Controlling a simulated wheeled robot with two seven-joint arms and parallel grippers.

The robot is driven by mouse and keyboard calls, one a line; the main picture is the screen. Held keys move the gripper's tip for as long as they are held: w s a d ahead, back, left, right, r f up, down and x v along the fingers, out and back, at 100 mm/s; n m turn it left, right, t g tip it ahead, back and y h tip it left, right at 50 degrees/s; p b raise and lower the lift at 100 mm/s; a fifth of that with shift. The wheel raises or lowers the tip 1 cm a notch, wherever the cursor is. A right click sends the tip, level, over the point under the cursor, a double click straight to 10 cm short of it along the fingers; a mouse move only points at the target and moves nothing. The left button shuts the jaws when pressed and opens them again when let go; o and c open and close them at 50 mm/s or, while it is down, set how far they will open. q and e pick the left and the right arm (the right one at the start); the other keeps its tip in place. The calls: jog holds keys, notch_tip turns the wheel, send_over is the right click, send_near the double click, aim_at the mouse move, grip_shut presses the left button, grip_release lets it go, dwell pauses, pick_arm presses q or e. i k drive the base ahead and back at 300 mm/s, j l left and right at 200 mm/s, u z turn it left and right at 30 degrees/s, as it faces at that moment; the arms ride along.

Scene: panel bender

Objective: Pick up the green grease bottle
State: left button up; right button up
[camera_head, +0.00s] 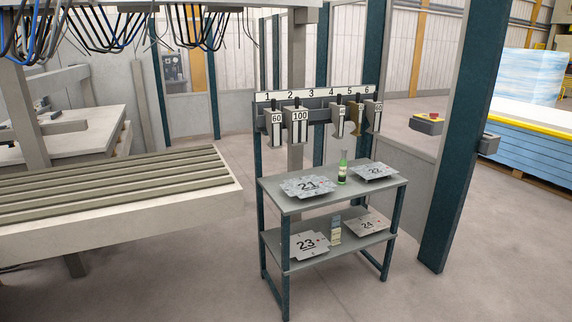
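The green grease bottle (342,168) stands upright on the top shelf of a small two-level grey shelf unit (328,196), between two flat metal plates. It has a light cap and a pale label. Neither my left gripper nor my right gripper shows in this view.
Plate 21 (309,187) lies left of the bottle and plate 22 (373,171) right of it. Plates 23 (307,245) and 24 (367,225) and a small container (335,230) occupy the lower shelf. Numbered tools (299,125) hang behind. Floor (170,275) in front is clear.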

aim_at(343, 163)
jog(key=i, duration=1.75)
